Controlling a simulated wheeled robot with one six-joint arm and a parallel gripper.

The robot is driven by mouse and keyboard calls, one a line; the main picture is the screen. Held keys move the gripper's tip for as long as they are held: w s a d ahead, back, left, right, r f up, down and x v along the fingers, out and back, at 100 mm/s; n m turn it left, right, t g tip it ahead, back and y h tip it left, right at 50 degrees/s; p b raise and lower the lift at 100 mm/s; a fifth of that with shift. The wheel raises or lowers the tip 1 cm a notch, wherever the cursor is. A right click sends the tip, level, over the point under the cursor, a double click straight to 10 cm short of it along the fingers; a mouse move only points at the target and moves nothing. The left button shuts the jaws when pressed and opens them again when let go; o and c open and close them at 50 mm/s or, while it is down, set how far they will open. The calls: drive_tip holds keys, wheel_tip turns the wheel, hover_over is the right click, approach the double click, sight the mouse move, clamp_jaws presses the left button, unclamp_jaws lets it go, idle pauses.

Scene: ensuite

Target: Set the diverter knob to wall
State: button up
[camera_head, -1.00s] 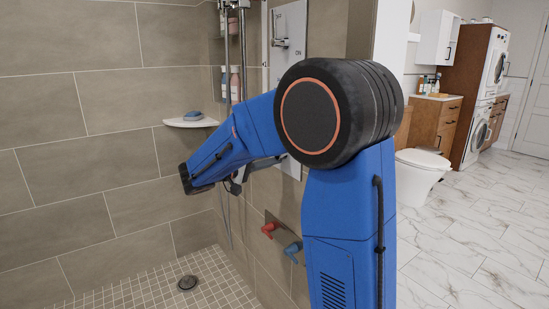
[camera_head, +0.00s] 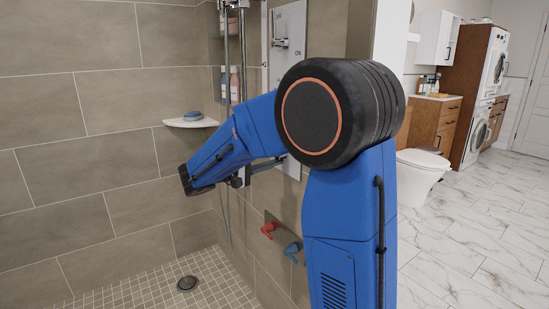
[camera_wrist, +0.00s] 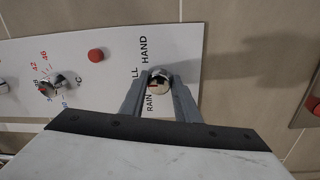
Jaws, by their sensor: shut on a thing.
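The diverter knob (camera_wrist: 160,84) is a small round chrome knob on the white shower panel (camera_wrist: 185,45) in the wrist view. The labels RAIN, a partly hidden one ending in LL, and HAND lie around its left side. A small red mark shows on the knob's left side; I cannot tell exactly which label it points to. My gripper (camera_wrist: 160,79) is shut on the knob, one finger on each side. In the head view my gripper (camera_head: 238,181) is largely hidden behind my arm, close to the panel (camera_head: 291,20), and the knob is not visible.
A red button (camera_wrist: 96,55) and a temperature dial (camera_wrist: 48,85) are on the same panel. A red handle (camera_head: 269,229) and a blue handle (camera_head: 292,251) stick out from the wall lower down. A corner shelf (camera_head: 191,122) is behind my arm.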

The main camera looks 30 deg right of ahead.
drive_tip(key=o, duration=1.1)
drive_tip(key=shift+w, duration=0.1)
drive_tip(key=shift+c, duration=0.2)
drive_tip(key=a, duration=1.7)
drive_tip(key=shift+a+f, duration=0.25)
drive_tip(key=shift+f, duration=0.1)
drive_tip(key=shift+s, duration=0.2)
